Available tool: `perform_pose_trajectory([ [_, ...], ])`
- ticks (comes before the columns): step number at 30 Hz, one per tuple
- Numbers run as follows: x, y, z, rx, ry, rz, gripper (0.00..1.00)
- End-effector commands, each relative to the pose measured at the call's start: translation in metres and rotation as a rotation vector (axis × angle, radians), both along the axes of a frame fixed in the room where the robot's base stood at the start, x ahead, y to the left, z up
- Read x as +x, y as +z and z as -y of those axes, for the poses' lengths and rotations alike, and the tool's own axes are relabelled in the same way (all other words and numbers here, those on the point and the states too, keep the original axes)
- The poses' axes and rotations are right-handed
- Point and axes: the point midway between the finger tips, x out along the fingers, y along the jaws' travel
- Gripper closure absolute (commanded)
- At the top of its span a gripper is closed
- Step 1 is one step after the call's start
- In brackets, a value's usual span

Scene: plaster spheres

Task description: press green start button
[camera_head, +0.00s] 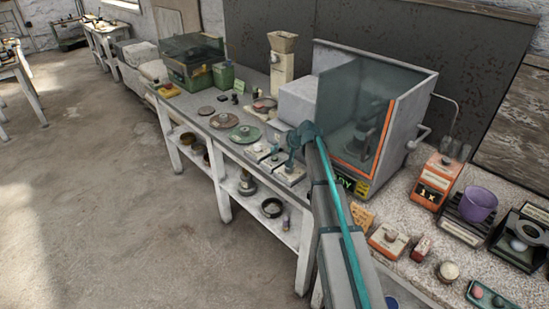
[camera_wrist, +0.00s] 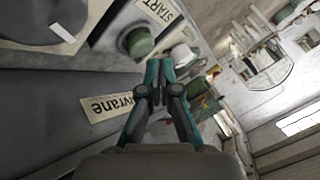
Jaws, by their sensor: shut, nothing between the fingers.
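The green start button (camera_wrist: 138,41) is a round dull-green cap on a grey box with a START label (camera_wrist: 159,11), which appears rotated in the wrist view. My gripper (camera_wrist: 160,66) is shut and empty, with its teal fingertips just below and right of the button in that view. I see no contact with the button. In the head view my gripper (camera_head: 303,131) is over the far bench, above small light control boxes (camera_head: 289,175). I cannot tell the button apart there.
A glass-fronted cabinet (camera_head: 358,110) stands close to the right of my arm. Round discs (camera_head: 245,133) lie on the bench to the left. A purple cup (camera_head: 478,204) and orange boxes (camera_head: 438,180) stand on the right. A paper label (camera_wrist: 108,105) is beside my gripper.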

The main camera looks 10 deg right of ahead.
Motion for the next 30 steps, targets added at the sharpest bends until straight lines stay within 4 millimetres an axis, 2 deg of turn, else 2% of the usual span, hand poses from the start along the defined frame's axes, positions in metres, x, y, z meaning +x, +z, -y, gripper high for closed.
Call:
perform_pose_trajectory([
  [30,0.0,-0.0085,0.0,0.0,0.0,0.0,1.0],
])
